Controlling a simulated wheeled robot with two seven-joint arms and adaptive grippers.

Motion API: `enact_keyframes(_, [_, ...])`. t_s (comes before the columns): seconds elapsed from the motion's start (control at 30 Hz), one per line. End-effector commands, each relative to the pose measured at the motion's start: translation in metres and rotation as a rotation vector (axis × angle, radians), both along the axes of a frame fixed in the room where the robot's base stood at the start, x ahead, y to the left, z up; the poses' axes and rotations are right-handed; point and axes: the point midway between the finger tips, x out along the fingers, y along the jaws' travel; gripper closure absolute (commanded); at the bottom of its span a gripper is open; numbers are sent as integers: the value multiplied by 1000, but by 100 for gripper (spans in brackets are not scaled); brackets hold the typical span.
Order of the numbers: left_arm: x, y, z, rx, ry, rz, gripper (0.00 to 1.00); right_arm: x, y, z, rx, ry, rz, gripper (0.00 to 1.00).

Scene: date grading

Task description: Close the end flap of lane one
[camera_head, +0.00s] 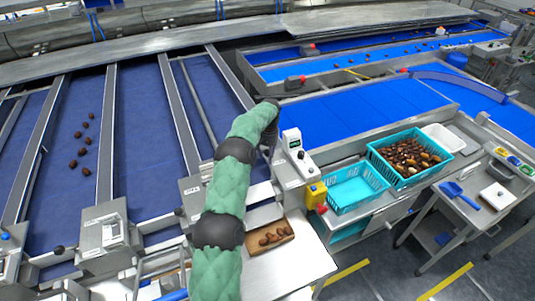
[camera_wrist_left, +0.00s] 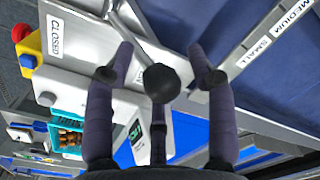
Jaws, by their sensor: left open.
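My left gripper (camera_wrist_left: 160,50) is open, one finger on each side of a round black knob (camera_wrist_left: 162,83) on a metal lever (camera_wrist_left: 128,27). I cannot tell whether the fingers touch the knob. A plate marked CLOSED (camera_wrist_left: 57,38) is left of the lever; labels MEDIUM and SMALL (camera_wrist_left: 258,48) are on a rail at upper right. In the head view my green left arm reaches up to the lane ends, and its gripper is mostly hidden behind the arm. The flap itself cannot be made out. My right gripper is not in view.
Blue lanes with metal dividers (camera_head: 107,130) fill the left; one carries several dates (camera_head: 82,135). A small tray of dates (camera_head: 270,236) lies on the bench right of my arm. Turquoise crates (camera_head: 357,188), one full of dates, and a yellow box with a red button (camera_head: 317,192) stand right.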

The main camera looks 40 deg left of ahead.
Motion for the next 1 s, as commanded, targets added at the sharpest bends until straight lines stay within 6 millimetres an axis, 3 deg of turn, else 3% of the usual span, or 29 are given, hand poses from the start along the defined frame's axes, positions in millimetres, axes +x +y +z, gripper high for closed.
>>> enact_keyframes(0.07, [0, 0, 0, 0, 0, 0, 47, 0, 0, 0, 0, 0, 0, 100])
enact_keyframes(0.2, [0, 0, 0, 0, 0, 0, 87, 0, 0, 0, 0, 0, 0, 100])
enact_keyframes(0.27, [0, 0, 1, 1, -2, 0, 100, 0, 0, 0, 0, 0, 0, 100])
enact_keyframes(0.33, [0, 1, 1, 1, -3, 1, 100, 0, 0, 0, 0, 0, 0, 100])
enact_keyframes(0.37, [0, 1, 1, 1, -3, 1, 53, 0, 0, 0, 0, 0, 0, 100])
enact_keyframes(0.4, [1, 1, 1, 2, -4, 1, 44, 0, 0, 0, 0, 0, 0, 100])
enact_keyframes(0.77, [0, 0, 2, 0, -1, 0, 44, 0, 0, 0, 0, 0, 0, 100])
enact_keyframes(1.0, [2, 0, 32, 1, -5, 1, 44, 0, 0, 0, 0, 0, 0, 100])
